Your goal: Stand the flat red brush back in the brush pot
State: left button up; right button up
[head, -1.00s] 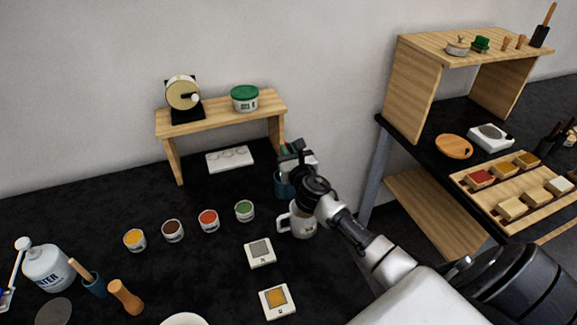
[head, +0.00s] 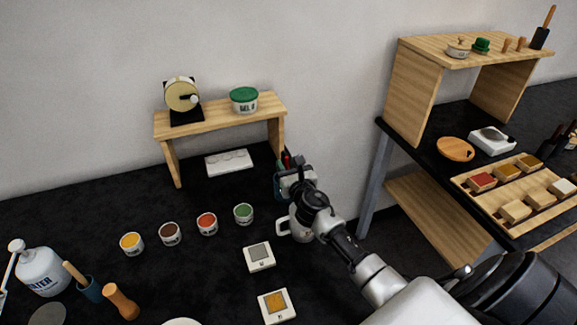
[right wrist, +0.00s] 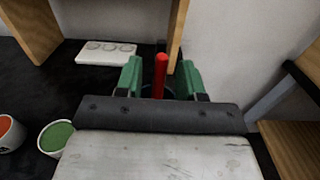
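The red brush (right wrist: 161,76) stands upright between the green fingers of my right gripper (right wrist: 160,79) in the right wrist view, with a gap on each side. The gripper is open around it. In the head view the red brush (head: 286,159) shows as a thin red tip just above my right gripper (head: 291,172). The blue brush pot (head: 278,186) is at the gripper, mostly hidden by it. The brush's lower end is hidden; it appears to be in the pot. My left gripper is not in view.
A white mug (head: 284,228) stands close in front of the pot, under my right arm. A wooden shelf (head: 222,113) is behind to the left. Paint cups, including a green one (head: 243,213), stand to the left. A side table (head: 388,127) is at right.

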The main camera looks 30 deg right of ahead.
jog(key=shift+r, duration=0.3)
jog(key=v, duration=1.2)
jog(key=shift+b, duration=0.4)
jog(key=shift+f, duration=0.1)
